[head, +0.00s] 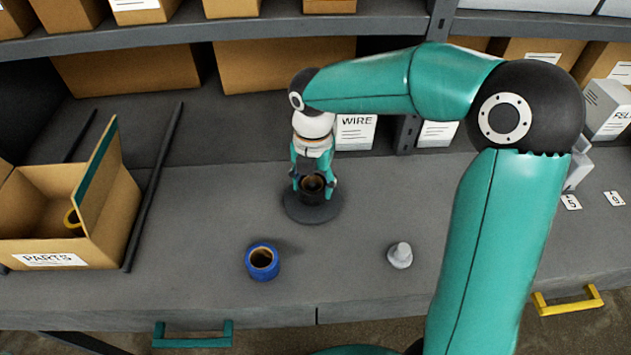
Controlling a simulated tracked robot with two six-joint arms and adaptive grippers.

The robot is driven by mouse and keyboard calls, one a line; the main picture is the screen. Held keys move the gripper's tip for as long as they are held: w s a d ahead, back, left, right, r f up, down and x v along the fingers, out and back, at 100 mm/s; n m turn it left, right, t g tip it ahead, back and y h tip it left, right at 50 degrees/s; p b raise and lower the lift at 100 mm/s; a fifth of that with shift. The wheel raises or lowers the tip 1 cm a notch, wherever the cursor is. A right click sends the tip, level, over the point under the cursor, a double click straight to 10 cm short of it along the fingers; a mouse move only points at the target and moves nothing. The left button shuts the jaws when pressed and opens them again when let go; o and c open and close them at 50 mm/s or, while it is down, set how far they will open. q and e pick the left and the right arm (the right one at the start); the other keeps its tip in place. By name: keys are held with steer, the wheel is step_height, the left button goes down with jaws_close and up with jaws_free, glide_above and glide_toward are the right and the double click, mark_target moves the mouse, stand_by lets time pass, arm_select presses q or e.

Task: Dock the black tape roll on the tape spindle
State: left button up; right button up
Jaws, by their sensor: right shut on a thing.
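My right gripper points down and is shut on the roll. Directly below is the dark round base of the tape spindle (313,208), standing on the grey bench. The roll is over this base. The spindle's post is hidden by the roll and fingers, so I cannot tell whether the roll is around it or how far down it sits. My left gripper is not in view.
A blue tape roll (262,262) and a small grey cone-shaped piece (400,255) stand nearer the bench front. An open PARTS box (105,235) and dark rods (152,190) lie left. A WIRE box (356,132) stands behind the gripper. Bench between these is clear.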

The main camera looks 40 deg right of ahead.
mark_target(312, 183)
steer(key=shift+f+b, duration=0.35)
steer(key=shift+f, duration=0.25)
steer(key=o, duration=0.9)
steer(key=shift+r, duration=0.1)
step_height(312, 183, up, 9)
steer(key=p, duration=0.7)
steer(key=shift+w+f+p, duration=0.1)
steer(key=shift+f+p, duration=0.1)
steer(key=shift+p, duration=0.1)
steer(key=shift+r+p, duration=0.9)
steer(key=shift+r, duration=0.35)
steer(key=shift+f, duration=0.1)
